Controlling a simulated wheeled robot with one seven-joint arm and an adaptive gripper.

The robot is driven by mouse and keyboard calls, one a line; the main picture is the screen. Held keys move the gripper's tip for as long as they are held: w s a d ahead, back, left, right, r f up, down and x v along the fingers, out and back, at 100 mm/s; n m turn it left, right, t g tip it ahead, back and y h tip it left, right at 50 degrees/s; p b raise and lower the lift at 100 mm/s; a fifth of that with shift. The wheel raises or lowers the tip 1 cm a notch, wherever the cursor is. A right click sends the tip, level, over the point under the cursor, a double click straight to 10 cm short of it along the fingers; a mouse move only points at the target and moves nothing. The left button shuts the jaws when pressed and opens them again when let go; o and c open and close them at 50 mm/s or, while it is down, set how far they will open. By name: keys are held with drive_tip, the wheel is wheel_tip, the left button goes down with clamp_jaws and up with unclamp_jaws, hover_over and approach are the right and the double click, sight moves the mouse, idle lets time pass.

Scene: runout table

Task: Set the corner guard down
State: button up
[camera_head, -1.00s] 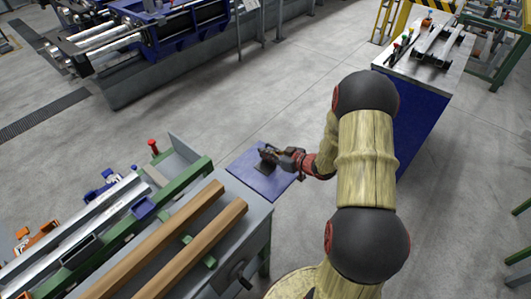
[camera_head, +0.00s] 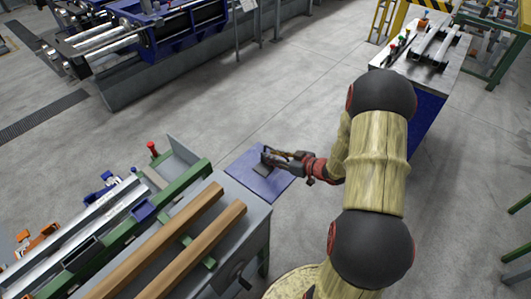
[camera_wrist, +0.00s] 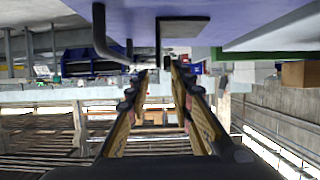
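The corner guard (camera_head: 265,160) is a small dark angled piece resting on the blue panel (camera_head: 250,182) beside the runout table. In the wrist view, its flat plate (camera_wrist: 186,27) lies against the blue surface (camera_wrist: 235,10), and its thin upright leg shows edge-on. My gripper (camera_head: 274,157) is just to the right of the guard in the head view. In the wrist view my gripper (camera_wrist: 160,74) has its two fingers apart, with a clear gap between them. The guard's leg lies beyond the fingertips, in line with the gap. Nothing appears clamped.
The runout table (camera_head: 262,215) with two wooden rails (camera_head: 190,250) stands at the lower left, next to the blue panel. A bent dark bar (camera_wrist: 100,35) shows in the wrist view. Another bench (camera_head: 440,62) stands at the upper right. Open floor lies between.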

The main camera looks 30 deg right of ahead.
drive_tip(key=p+v, duration=0.2)
drive_tip(key=v, duration=0.5)
drive_tip(key=w+d+r+g+h, duration=0.25)
drive_tip(key=w+r+h, duration=0.35)
drive_tip(key=r, duration=0.5)
wheel_tip(320, 180, up, 8)
drive_tip(key=s+a+m+h, duration=0.2)
drive_tip(key=s, duration=0.1)
drive_tip(key=s+a+r+m+g+y, duration=0.1)
drive_tip(key=s+a+r+g, duration=0.1)
drive_tip(key=s+a, duration=0.9)
drive_tip(key=s+a+r+m+g+y, duration=0.1)
drive_tip(key=s+a+r, duration=0.4)
drive_tip(key=s+a, duration=0.6)
drive_tip(key=shift+s+a+r+g+y, duration=0.2)
drive_tip(key=shift+s+a+g+y, duration=0.2)
drive_tip(key=shift+s+g+y, duration=0.4)
